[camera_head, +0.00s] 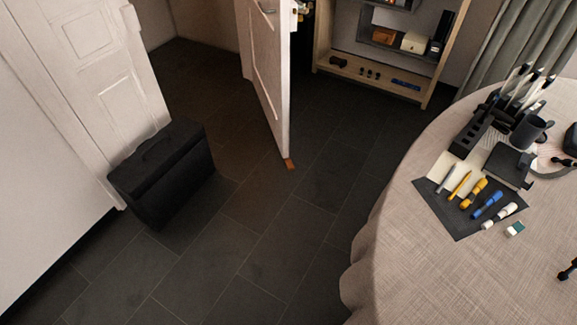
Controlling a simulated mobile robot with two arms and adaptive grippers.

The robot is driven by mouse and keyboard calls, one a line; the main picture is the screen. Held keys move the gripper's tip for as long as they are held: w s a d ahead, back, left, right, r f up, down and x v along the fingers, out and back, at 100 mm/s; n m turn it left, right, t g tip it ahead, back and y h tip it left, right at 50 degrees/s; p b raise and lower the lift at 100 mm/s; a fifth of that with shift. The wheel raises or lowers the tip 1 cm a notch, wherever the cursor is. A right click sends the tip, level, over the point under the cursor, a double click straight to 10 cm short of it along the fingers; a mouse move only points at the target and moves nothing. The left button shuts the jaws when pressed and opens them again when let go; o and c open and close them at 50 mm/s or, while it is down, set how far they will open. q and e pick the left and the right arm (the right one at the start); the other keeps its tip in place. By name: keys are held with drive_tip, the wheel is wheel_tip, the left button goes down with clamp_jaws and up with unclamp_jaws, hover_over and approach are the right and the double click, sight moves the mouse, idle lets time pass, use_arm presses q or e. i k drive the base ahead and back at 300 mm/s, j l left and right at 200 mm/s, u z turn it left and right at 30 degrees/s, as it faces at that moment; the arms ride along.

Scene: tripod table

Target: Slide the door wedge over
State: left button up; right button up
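A small orange-brown door wedge (289,164) lies on the dark tiled floor at the bottom corner of the white door (268,75). The door stands ajar in the upper middle of the head view. The wedge looks close against the door's lower edge; I cannot tell whether it is under it or touching. Neither of my grippers can be made out in this view.
A black case (165,170) stands on the floor at left. A round cloth-covered table (440,270) at right holds pens, a mug (531,131) and a cut-off dark object (567,270). A wooden shelf (322,40) stands behind. Floor between is clear.

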sight(288, 163)
drive_tip(key=i+j, duration=0.45)
drive_tip(key=j, duration=0.15)
drive_tip(key=i+j, duration=0.4)
drive_tip(key=j, duration=0.2)
drive_tip(key=i+l, duration=0.2)
drive_tip(key=i, duration=0.2)
drive_tip(key=i+l, duration=0.15)
drive_tip(key=i, duration=0.25)
drive_tip(key=i+l+u, duration=0.1)
drive_tip(key=i, duration=0.35)
drive_tip(key=i+l, duration=0.3)
drive_tip(key=i+u, duration=0.05)
drive_tip(key=i, duration=0.05)
